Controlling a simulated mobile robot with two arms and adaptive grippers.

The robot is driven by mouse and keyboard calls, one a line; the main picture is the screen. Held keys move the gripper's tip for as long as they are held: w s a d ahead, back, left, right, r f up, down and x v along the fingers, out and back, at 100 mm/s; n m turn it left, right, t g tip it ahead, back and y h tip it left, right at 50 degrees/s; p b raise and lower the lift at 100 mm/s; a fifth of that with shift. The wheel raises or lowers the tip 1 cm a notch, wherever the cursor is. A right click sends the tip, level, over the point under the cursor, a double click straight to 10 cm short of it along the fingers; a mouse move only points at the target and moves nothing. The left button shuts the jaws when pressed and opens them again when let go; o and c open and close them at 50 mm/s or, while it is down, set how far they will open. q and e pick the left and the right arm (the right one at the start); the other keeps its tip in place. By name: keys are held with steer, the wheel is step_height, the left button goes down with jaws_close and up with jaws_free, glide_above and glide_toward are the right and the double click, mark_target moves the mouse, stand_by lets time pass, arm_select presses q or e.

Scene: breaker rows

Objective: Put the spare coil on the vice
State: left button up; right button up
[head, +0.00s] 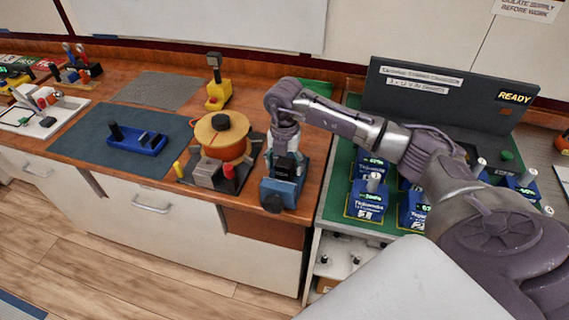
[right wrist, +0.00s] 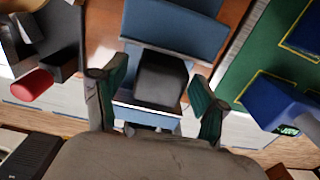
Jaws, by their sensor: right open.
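The blue vice (head: 283,192) stands near the front right edge of the wooden bench; its blue jaws also show in the right wrist view (right wrist: 175,38). A dark block (right wrist: 160,78), which looks like the spare coil, is at the vice between its blue parts. In the head view the block (head: 286,166) is partly hidden by my gripper. My right gripper (right wrist: 158,100) is open, with one green-padded finger on each side of the block and gaps visible between. I cannot tell how firmly the block rests on the vice. My left gripper is not in view.
An orange round coil unit (head: 222,138) stands close left of the vice. A blue tray (head: 136,141) with dark parts lies on a grey-blue mat (head: 88,155). A yellow tool (head: 218,93) stands behind. Right, a green panel (head: 335,192) holds several blue breakers (head: 366,205).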

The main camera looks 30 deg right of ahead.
mark_target(285, 162)
steer(key=shift+r, duration=0.45)
step_height(285, 162, up, 11)
steer(key=b, duration=0.3)
steer(key=shift+r, duration=0.2)
steer(key=shift+f, duration=0.1)
